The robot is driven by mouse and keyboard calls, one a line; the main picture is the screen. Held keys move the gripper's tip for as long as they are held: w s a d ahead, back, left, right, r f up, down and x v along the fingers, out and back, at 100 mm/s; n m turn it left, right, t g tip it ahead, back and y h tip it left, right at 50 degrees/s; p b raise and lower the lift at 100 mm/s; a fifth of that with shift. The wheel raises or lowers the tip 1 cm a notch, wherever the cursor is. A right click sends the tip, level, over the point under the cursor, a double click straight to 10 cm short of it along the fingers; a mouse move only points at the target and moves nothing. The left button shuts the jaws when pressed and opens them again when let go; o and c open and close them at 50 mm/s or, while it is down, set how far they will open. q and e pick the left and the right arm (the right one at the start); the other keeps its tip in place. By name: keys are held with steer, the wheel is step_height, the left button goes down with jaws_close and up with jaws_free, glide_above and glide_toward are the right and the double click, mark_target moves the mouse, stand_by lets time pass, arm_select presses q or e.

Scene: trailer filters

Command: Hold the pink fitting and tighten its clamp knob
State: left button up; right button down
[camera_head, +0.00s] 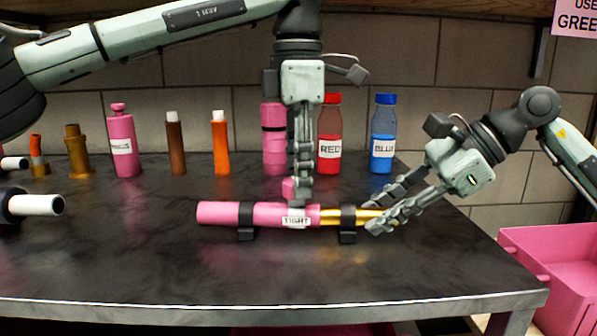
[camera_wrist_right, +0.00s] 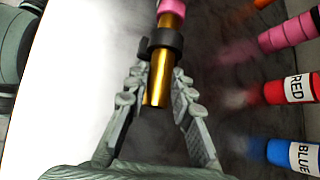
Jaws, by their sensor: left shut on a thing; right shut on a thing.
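The pink fitting (camera_head: 262,214) lies level across two black cradles (camera_head: 246,232), with a white tag reading TIGHT on its front. A gold pipe (camera_head: 334,216) runs out of its right end; it also shows in the right wrist view (camera_wrist_right: 159,75). A small pink clamp knob (camera_head: 289,189) stands on top of the fitting. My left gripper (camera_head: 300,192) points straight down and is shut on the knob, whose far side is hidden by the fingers. My right gripper (camera_head: 380,210) comes from the right and is shut on the gold pipe near its free end.
Behind stand a red bottle (camera_head: 329,146), a blue bottle (camera_head: 382,145), a pink bottle (camera_head: 122,145), and brown, orange and gold cylinders. White-tipped parts lie at the left edge. A pink bin (camera_head: 550,255) is off the table's right end. The front tabletop (camera_head: 200,275) is clear.

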arm_select(q)
steer(key=m, duration=0.4)
steer(key=shift+w+a+m, duration=0.2)
steer(key=shift+a+m, duration=0.15)
steer(key=shift+m, duration=0.05)
arm_select(e)
steer(key=shift+d+f, duration=0.1)
steer(key=shift+d, duration=0.15)
arm_select(q)
steer(key=o, duration=0.9)
steer(key=shift+o, duration=1.3)
steer(key=shift+s+d, duration=0.1)
steer(key=shift+d, duration=0.1)
arm_select(e)
steer(key=shift+a, duration=0.1)
arm_select(q)
steer(key=shift+r, duration=0.15)
step_height(320, 180, up, 12)
arm_select(e)
steer(key=shift+a, duration=0.1)
